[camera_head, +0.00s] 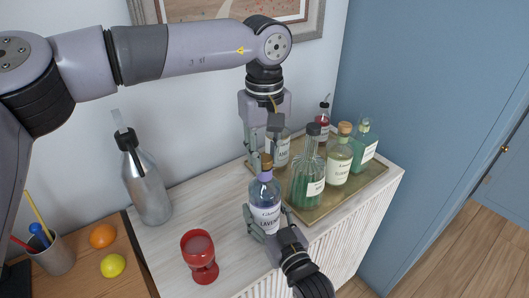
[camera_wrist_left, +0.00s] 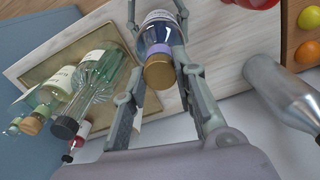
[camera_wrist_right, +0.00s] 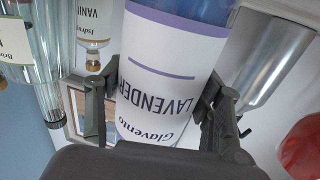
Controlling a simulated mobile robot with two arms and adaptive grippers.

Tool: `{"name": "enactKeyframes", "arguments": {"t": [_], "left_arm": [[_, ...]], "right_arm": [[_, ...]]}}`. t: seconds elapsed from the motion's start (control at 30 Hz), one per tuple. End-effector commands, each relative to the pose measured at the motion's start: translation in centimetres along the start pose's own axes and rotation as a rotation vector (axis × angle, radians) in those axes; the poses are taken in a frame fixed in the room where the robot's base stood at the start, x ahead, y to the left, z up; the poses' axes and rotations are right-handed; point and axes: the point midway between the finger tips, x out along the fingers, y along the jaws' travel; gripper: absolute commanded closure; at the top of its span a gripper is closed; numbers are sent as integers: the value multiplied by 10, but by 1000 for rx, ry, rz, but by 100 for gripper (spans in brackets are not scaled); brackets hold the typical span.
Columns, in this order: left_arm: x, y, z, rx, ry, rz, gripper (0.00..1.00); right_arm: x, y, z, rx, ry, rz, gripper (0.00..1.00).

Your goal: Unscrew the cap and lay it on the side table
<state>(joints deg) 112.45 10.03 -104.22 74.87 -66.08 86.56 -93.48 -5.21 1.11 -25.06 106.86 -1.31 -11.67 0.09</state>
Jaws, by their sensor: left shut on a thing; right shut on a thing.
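A clear bottle of bluish-purple liquid with a white lavender label (camera_head: 265,217) stands upright on the pale cabinet top (camera_head: 165,240). Its brown-gold cap (camera_wrist_left: 158,72) is on the neck. My left gripper (camera_head: 262,160) comes down from above and is shut on the cap, with a finger on either side. My right gripper (camera_head: 268,222) is shut on the bottle's body from the front. The label fills the right wrist view (camera_wrist_right: 170,75) between its fingers. A brown wooden side table (camera_head: 90,285) is at the lower left.
A brass tray (camera_head: 318,208) with several bottles, including a ribbed green one (camera_head: 307,182), stands close right. A red goblet (camera_head: 200,258) and a steel bottle (camera_head: 148,188) stand left. The side table holds an orange (camera_head: 103,235), a lemon (camera_head: 113,265) and a pen cup (camera_head: 52,258).

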Motion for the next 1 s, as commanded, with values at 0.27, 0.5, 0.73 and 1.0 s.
{"name": "enactKeyframes", "arguments": {"t": [0.27,0.5,0.73,1.0], "left_arm": [[0,-1,0,-610,0,-2,100],[0,-1,0,-1149,1,-3,100],[-1,-1,0,-1667,1,-3,100],[-1,-1,0,-2279,3,-3,100]], "right_arm": [[0,1,0,1,0,2,100],[0,1,0,1,0,2,100],[0,1,0,1,0,2,100],[0,1,0,0,0,2,100]]}}
